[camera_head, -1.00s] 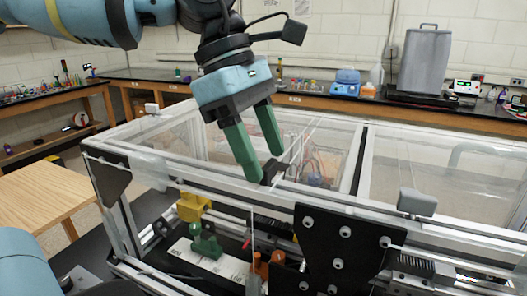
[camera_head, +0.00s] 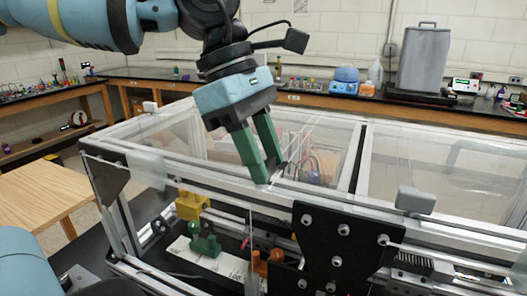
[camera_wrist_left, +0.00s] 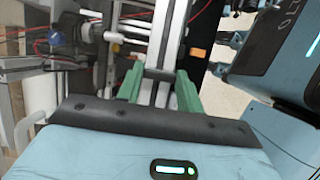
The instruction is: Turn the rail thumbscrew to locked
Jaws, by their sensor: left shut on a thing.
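My left gripper (camera_head: 268,171) comes down from above onto the front top rail (camera_head: 330,198) of the aluminium frame. Its two green fingers are shut on a small dark part at the rail, which I take to be the rail thumbscrew (camera_head: 281,166). Most of that part is hidden behind the fingers in the head view. In the left wrist view the fingers (camera_wrist_left: 159,88) stand on either side of a grey-black piece (camera_wrist_left: 158,74) on the rail. I cannot read the thumbscrew's angle or any lock mark. My right gripper is not in view.
Clear panels close the frame around the gripper. A black bolted plate (camera_head: 340,245) and a grey block (camera_head: 416,200) sit along the front to the right. Below are a yellow clamp (camera_head: 192,205), a green part (camera_head: 206,242) and an orange part (camera_head: 267,262). A wooden table (camera_head: 40,205) stands left.

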